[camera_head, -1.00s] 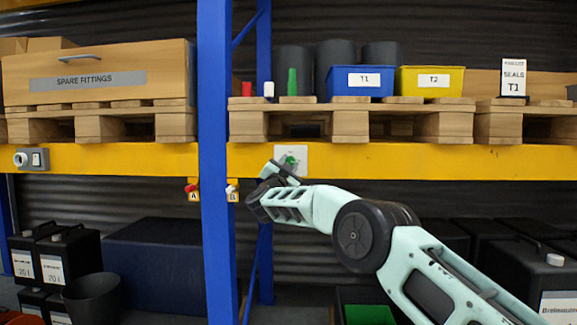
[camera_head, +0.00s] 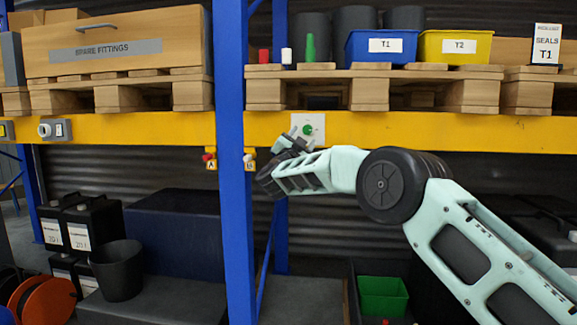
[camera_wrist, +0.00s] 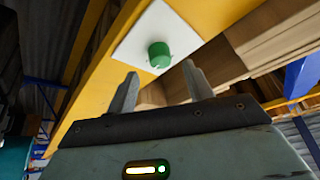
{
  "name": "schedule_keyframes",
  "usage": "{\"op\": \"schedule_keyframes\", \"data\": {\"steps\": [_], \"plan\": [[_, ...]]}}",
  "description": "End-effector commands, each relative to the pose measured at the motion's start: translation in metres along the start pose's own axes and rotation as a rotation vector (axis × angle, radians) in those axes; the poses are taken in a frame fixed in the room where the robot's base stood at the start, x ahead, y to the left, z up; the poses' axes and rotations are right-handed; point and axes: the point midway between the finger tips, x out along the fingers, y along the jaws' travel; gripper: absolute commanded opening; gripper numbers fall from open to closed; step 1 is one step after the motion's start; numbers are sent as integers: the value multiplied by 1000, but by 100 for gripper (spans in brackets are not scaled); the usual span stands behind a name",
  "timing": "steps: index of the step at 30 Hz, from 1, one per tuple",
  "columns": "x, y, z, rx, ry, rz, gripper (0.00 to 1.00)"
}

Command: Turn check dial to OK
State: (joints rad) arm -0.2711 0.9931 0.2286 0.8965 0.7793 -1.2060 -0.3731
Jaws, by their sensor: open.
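The check dial (camera_head: 308,130) is a green knob on a white plate (camera_head: 318,121) fixed to the yellow shelf beam. In the wrist view the green dial (camera_wrist: 159,54) stands out from its white plate (camera_wrist: 137,44), beyond the fingertips and roughly between them. My gripper (camera_wrist: 160,82) is open and empty, apart from the dial. In the head view my gripper (camera_head: 298,135) is just left of and below the dial and overlaps the plate's lower left. No OK mark or pointer is readable.
The yellow beam (camera_head: 420,133) runs across, with a blue upright (camera_head: 231,170) left of my arm. Tagged knobs A (camera_head: 210,161) and B (camera_head: 249,161) sit below the beam. A grey switch box (camera_head: 55,130) is at left. Pallets (camera_head: 370,90) with bins rest above.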

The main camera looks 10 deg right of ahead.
Motion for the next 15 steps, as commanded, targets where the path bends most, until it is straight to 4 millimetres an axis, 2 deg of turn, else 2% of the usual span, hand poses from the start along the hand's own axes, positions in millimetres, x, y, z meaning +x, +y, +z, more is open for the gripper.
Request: {"op": "schedule_keyframes", "data": {"steps": [9, 15], "plan": [[-72, 1, 2, 0, -4, -2, 52], [-111, 0, 1, 1, -2, -3, 52]]}}
